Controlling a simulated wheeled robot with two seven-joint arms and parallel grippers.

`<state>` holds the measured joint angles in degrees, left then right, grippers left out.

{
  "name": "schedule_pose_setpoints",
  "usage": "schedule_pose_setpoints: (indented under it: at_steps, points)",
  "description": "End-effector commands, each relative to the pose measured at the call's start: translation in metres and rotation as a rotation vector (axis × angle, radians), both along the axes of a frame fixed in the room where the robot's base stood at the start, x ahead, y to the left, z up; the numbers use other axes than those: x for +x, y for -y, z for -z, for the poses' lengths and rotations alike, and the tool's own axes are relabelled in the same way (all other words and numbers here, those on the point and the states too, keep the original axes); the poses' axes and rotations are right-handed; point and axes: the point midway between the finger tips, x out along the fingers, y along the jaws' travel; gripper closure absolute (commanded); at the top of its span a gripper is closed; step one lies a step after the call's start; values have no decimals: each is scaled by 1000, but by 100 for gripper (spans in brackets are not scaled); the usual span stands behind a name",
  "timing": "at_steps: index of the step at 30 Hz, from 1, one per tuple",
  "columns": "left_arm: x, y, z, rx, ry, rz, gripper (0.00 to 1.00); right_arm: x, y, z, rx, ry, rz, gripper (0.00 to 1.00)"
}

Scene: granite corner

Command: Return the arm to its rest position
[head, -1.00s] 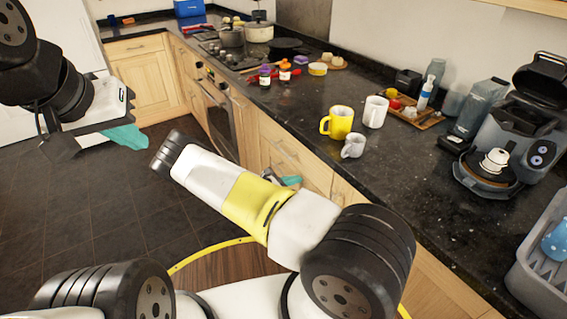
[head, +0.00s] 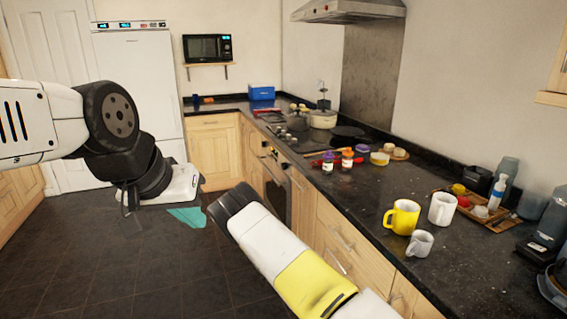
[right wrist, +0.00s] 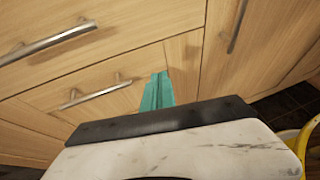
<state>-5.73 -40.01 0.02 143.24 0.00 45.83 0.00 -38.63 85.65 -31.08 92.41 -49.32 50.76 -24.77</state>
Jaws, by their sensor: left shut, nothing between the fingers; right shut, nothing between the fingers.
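My left gripper (head: 187,216) shows in the head view at the left, its teal fingers shut and empty. It hangs over the dark floor, apart from the counter. My right arm (head: 290,255) reaches up from the bottom of the head view, in front of the drawers; its gripper is hidden there. In the right wrist view my right gripper (right wrist: 157,92) has its teal fingers together with nothing between them. It points at the wooden drawer fronts (right wrist: 120,80); I cannot tell the exact distance to them.
The dark counter (head: 330,205) runs along the right. A yellow mug (head: 403,217), a white mug (head: 442,209) and a grey mug (head: 420,243) stand near its edge. Drawer handles (right wrist: 95,90) stick out near my right gripper. The floor (head: 90,255) at the left is clear.

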Motion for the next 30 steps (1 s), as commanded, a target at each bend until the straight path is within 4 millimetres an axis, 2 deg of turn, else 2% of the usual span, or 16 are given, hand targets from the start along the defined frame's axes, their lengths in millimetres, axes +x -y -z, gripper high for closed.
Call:
schedule_pose_setpoints:
  at_steps: [1,8,11,23,30]
  points:
    - [0,0,0,0,1,0,100,-13,2,-3,51,-1,76,100]
    - [0,0,-1,0,2,0,100,-16,-11,-56,224,130,257,100]
    - [0,0,0,0,1,0,100,-21,-17,-85,319,195,359,100]
    - [0,0,0,0,2,0,100,-60,-39,-225,742,480,774,100]
    - [0,0,0,0,1,0,100,-98,-47,-310,984,644,975,100]
